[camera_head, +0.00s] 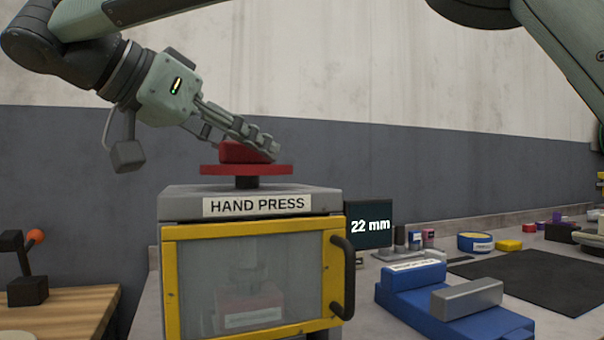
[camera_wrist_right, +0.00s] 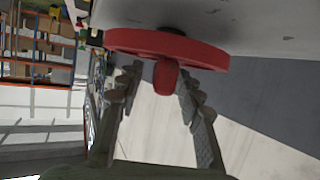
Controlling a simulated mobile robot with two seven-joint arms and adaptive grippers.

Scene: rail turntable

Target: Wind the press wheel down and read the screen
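The press wheel (camera_head: 215,170) is a flat red disc on a dark shaft above the grey and yellow hand press (camera_head: 180,202). A red knob (camera_head: 232,152) stands on it. The screen (camera_head: 370,224) to the right of the press reads "22 mm". My right gripper (camera_head: 262,145) is at the knob, tilted down to the right. In the right wrist view, the red wheel (camera_wrist_right: 140,41) shows beyond the open fingers (camera_wrist_right: 160,88), and the knob (camera_wrist_right: 165,76) lies between them, with a gap visible on its left side. My left gripper is not in view.
The press has a clear front door with a black handle (camera_head: 348,277). A blue fixture (camera_head: 410,284) with a grey block (camera_head: 467,298) stands to its right, near a dark mat (camera_head: 540,280). A wooden table (camera_head: 75,312) with an orange-knobbed lever is at left.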

